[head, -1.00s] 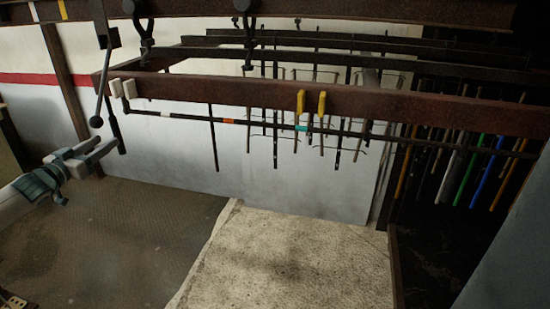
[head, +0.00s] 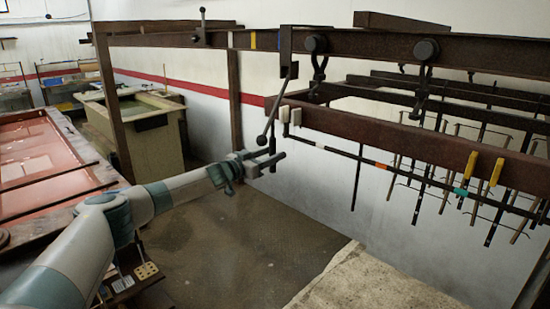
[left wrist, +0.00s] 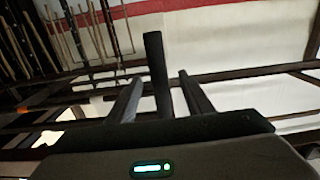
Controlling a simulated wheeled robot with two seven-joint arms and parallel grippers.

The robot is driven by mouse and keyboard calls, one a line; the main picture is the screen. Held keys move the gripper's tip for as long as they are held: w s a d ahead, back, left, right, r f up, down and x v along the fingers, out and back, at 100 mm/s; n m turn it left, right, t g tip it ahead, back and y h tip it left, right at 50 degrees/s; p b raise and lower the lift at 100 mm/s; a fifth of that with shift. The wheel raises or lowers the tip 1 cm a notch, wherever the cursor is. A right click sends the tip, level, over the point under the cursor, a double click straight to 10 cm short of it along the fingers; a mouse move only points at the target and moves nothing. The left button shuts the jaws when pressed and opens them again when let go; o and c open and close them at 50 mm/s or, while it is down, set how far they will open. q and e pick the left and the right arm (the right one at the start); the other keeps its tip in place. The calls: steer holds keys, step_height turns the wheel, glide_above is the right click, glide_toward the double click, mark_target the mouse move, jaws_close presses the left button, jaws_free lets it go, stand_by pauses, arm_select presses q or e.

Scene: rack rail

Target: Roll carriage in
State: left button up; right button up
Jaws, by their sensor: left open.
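The carriage is a rusty brown beam frame (head: 395,133) hung by black hooks from rollers (head: 315,44) on the overhead rail (head: 370,43). Rods hang in rows beneath it. A dark upright handle bar (head: 272,143) hangs at its near left end, and shows in the left wrist view (left wrist: 156,70). My left gripper (head: 272,158) is at this bar's lower end; in the wrist view its two fingers stand open, one on each side of the bar, with gaps visible. Contact cannot be told. My right gripper is not in view.
Two yellow clips (head: 483,170) sit on the carriage beam. A rusty post (head: 235,100) stands behind. Tanks (head: 130,125) and a red-brown table (head: 40,150) are at left. The floor below (head: 230,245) is clear.

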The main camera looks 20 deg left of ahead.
arm_select(q)
steer(key=shift+w+d+r, duration=0.1)
steer(key=shift+w, duration=0.2)
jaws_close()
stand_by(0.8)
steer(key=shift+d, duration=0.2)
